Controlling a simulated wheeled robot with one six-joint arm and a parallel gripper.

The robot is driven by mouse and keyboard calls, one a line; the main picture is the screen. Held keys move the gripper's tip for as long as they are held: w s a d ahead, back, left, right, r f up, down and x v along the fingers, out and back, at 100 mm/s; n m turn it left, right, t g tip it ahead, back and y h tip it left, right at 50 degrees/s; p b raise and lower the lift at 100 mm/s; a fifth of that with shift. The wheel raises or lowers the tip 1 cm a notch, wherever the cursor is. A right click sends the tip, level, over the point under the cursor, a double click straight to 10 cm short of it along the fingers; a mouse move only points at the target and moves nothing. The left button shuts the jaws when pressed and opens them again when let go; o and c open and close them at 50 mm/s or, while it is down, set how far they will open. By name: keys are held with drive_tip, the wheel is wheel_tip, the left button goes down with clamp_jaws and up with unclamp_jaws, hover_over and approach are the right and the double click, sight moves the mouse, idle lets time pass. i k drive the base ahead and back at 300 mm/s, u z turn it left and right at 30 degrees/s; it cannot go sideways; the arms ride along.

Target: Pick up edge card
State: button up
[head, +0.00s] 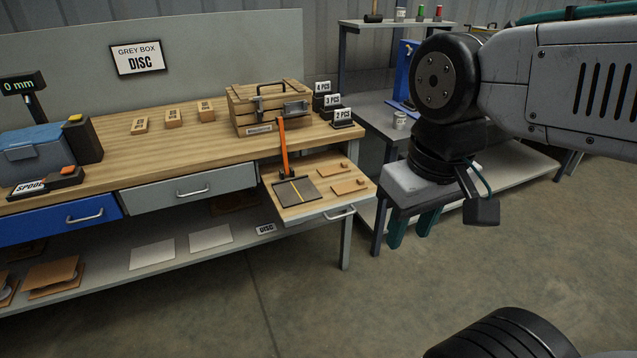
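No item is labelled as the edge card, so I cannot tell for sure which it is. The open drawer (312,212) at the bench's right end holds two thin tan cards, a rear one (324,171) and a front one (346,187), each with a small orange-brown block at its right. Left of them lies a dark square plate (294,191) with a yellow line, and an orange-handled tool (284,146) stands up by it. My gripper (412,236) points down to the right of the drawer, apart from it. Its two teal fingers are spread with nothing visible between them.
A wooden crate (262,112) and several PCS signs stand on the bench (180,130) above the drawer. A blue box (35,148) stands at the left. Grey shelving (515,168) is behind my arm. The floor (290,290) in front is clear.

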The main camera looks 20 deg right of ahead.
sight(358, 184)
drive_tip(key=z, duration=0.05)
drive_tip(key=i, duration=0.65)
drive_tip(key=z, duration=0.65)
drive_tip(key=i, duration=0.5)
drive_tip(key=z, duration=0.45)
